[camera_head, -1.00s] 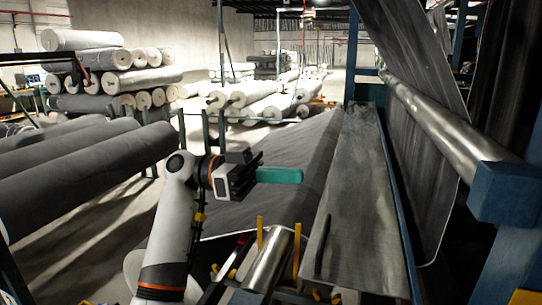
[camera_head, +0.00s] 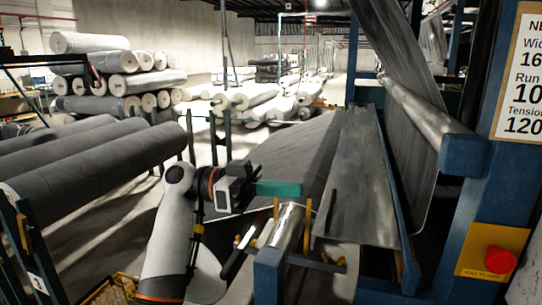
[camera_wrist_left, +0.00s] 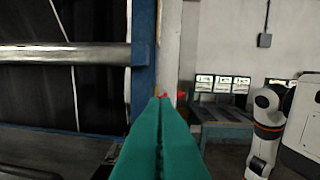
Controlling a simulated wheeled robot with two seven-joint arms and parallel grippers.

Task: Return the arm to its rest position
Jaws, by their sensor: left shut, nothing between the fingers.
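My left arm comes up from the bottom left in the head view, white with black and orange joints. Its left gripper (camera_head: 299,189) has teal fingers that point right, above the grey fabric sheet (camera_head: 300,150) of the machine. The fingers also fill the lower middle of the left wrist view (camera_wrist_left: 159,101), pressed together with only a thin seam between them. Nothing is held. My right gripper is not seen in the head view.
Metal rollers (camera_head: 425,110) and a blue frame (camera_head: 470,215) with a red stop button (camera_head: 500,260) stand at right. Long grey rolls (camera_head: 95,160) lie on a rack at left. A short metal roller (camera_head: 288,225) with yellow uprights is close below the gripper. The wrist view shows monitors (camera_wrist_left: 222,84).

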